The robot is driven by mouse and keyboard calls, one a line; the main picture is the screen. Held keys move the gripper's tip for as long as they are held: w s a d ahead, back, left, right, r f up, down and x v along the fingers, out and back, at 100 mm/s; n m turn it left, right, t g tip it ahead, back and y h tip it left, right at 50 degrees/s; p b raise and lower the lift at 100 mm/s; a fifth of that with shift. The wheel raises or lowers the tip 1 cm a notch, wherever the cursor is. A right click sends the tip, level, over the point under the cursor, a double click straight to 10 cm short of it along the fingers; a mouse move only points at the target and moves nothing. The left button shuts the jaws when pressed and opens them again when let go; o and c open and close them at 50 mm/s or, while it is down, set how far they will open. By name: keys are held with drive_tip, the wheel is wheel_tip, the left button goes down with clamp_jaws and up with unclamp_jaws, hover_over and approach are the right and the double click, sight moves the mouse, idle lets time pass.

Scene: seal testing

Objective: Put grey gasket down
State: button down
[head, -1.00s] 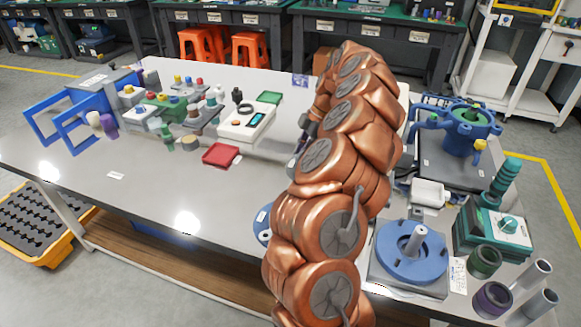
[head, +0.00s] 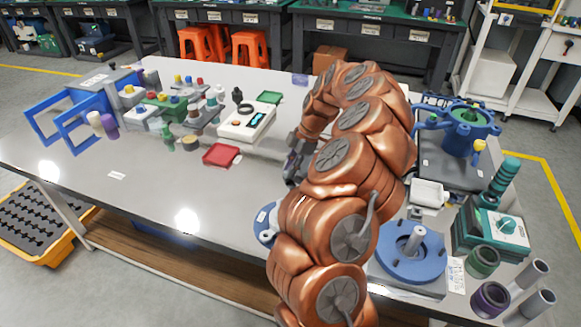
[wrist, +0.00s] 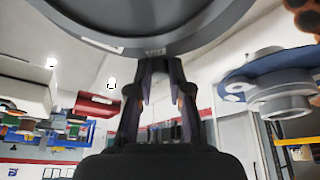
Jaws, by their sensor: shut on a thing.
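The grey gasket (wrist: 160,42) shows as a large dark grey ring across the top of the wrist view, cut off by the frame edge. My gripper (wrist: 160,72) has its two fingers meeting the ring's near rim and is shut on it. In the head view my gripper (head: 293,165) is a dark shape left of my copper arm, over the middle of the table. The gasket cannot be made out there, and my arm hides part of this area.
A red tray (head: 221,155) and a white device (head: 246,122) lie left of my gripper. A blue flange (head: 265,224) is partly behind my arm. A blue disc fixture (head: 408,252) and a blue clamp fixture (head: 466,128) stand right. The table's front left is clear.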

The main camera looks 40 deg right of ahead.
drive_tip(key=c, duration=1.1)
unclamp_jaws()
drive_tip(key=b+v, duration=0.1)
drive_tip(key=v, duration=1.1)
